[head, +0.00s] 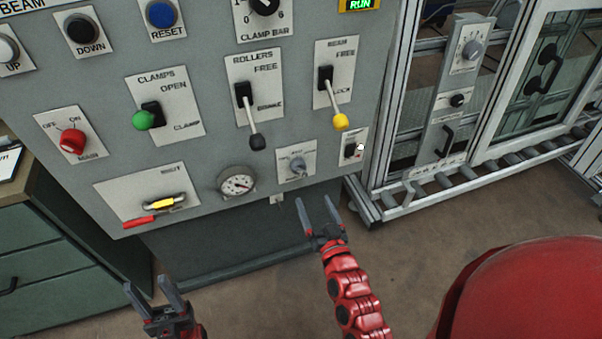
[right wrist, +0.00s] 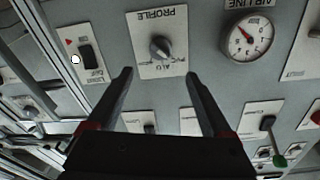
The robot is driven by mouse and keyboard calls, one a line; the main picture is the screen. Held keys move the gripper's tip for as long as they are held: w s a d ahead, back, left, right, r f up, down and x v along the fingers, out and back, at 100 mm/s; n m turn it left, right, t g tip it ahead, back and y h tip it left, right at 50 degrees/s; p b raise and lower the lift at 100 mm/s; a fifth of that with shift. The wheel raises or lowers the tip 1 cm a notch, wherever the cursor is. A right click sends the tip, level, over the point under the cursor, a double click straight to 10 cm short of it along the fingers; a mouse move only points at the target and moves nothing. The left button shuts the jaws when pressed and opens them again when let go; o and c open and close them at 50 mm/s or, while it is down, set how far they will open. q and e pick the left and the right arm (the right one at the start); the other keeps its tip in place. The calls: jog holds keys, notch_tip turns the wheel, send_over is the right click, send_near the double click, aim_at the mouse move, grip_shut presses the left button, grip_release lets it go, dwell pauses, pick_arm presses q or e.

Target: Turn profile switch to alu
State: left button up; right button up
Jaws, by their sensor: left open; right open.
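The profile switch (head: 297,165) is a small grey rotary knob on a white plate, low on the grey panel, right of the round gauge. In the right wrist view the knob (right wrist: 160,47) appears upside down, under PROFILE lettering, with ALU printed near it. I cannot tell for certain which mark its pointer faces. My right gripper (head: 318,215) is open and empty, below and in front of the switch, not touching it. In the right wrist view its two fingers (right wrist: 158,76) point toward the plate, with the knob between their lines. My left gripper (head: 155,292) is open and empty at lower left.
The air line gauge (head: 237,183) sits beside the switch, and a small rocker switch plate (head: 353,147) is on its other side. Above are the black-handled rollers lever (head: 257,142) and the yellow-tipped beam lever (head: 340,121). A roller conveyor (head: 450,180) stands at right.

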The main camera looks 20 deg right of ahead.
aim_at(301, 172)
jog(key=w, duration=1.1)
jog(key=shift+w, duration=0.25)
grip_shut()
